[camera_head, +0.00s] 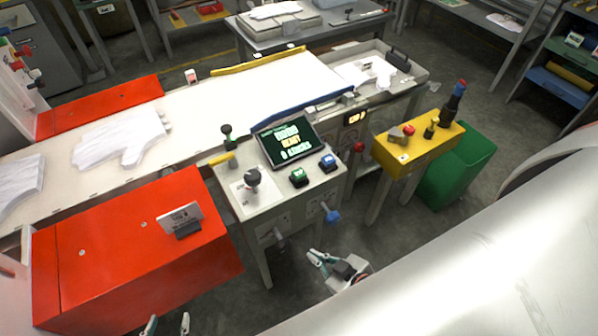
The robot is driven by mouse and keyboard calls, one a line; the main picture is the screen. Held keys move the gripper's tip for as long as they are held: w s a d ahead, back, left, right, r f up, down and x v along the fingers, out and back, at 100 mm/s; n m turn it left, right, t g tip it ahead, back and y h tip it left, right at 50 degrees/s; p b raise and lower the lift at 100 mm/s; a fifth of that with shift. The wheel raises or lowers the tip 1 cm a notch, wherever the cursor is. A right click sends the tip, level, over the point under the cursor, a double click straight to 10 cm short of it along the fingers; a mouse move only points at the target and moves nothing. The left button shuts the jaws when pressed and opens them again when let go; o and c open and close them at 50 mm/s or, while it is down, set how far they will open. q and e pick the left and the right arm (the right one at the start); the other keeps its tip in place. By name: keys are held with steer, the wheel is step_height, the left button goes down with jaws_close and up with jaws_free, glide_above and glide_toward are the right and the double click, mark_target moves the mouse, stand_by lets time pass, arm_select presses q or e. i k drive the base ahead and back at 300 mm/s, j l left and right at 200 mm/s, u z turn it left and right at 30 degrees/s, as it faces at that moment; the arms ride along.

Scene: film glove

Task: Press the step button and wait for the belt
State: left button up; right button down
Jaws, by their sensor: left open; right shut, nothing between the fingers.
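A grey control console (240,203) stands at the belt's near edge. On its top are a green button (299,177) and a blue button (328,162); I cannot read which is the step button. A tilted screen (287,143) above them shows lit text, with a line that seems to say READY. The pale belt (205,105) carries a white glove-shaped film (122,140). My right gripper (316,259) is shut and empty, in front of and below the console, apart from the buttons. My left gripper (168,325) is open and empty at the bottom edge, mostly cut off.
A red housing (110,255) fills the lower left, beside the console. The console has a joystick knob (252,178) and a blue-ended lever (331,214). A yellow stand (395,155) and a green bin (455,175) stand right. A tray (420,76) ends the belt.

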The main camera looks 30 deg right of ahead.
mark_target(298, 174)
steer(key=l+u, duration=0.1)
steer(key=l, duration=0.25)
steer(key=k+l+u, duration=0.15)
steer(key=l, duration=0.2)
steer(key=k+l+u, duration=0.1)
steer(key=l, duration=0.3)
steer(key=l+u, duration=0.4)
steer(key=l, duration=0.65)
